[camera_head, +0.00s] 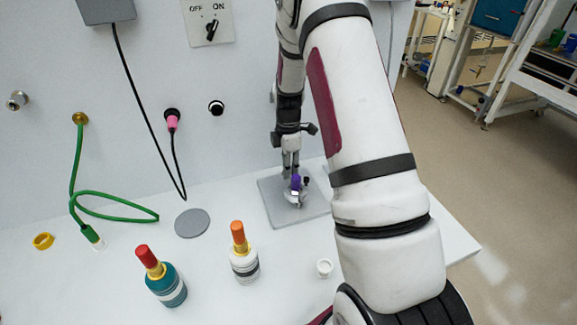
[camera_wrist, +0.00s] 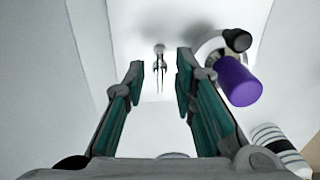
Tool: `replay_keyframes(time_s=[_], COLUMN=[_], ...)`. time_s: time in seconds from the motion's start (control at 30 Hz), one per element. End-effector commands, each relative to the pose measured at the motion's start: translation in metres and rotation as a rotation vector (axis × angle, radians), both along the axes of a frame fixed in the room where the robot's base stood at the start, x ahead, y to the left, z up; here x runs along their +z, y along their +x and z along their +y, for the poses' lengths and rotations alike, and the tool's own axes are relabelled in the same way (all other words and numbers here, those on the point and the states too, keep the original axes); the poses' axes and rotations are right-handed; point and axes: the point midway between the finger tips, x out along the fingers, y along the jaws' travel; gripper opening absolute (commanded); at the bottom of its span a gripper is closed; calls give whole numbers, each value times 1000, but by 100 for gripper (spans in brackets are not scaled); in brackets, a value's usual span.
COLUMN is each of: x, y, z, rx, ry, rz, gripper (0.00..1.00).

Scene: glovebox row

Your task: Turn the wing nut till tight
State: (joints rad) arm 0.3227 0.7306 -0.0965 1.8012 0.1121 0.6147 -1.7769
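My gripper (camera_head: 290,163) points down over the grey plate (camera_head: 275,210) at the back right of the bench. In the wrist view its two teal-padded fingers (camera_wrist: 158,85) are apart, with nothing held between them. A purple cylinder (camera_head: 295,182) and a small black knob (camera_head: 306,181) sit on a silvery fitting (camera_head: 295,198) on the plate. In the wrist view the purple cylinder (camera_wrist: 238,80) and black knob (camera_wrist: 237,40) lie right of the fingers, apart from them. A small thin metal part (camera_wrist: 160,65) shows beyond the gap between the fingertips. I cannot tell which part is the wing nut.
A bottle with an orange cap (camera_head: 244,262), a teal bottle with a red cap (camera_head: 162,278) and a small white cap (camera_head: 324,267) stand in front. A green hose (camera_head: 110,217), a yellow ring (camera_head: 43,240) and a grey disc (camera_head: 192,223) lie left. The wall stands close behind.

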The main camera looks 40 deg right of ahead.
Motion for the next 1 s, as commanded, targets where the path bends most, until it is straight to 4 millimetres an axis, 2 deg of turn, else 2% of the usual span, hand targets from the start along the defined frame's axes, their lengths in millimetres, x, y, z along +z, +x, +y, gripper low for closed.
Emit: replay_keyframes(time_s=[0.1, 0.23, 0.67, 1.0], x=[0, 0, 0, 0], y=[0, 0, 0, 0], z=[0, 0, 0, 0], rx=[0, 0, -29, -233], ry=[0, 0, 0, -1], rz=[0, 0, 0, 0], gripper=[25, 0, 0, 0])
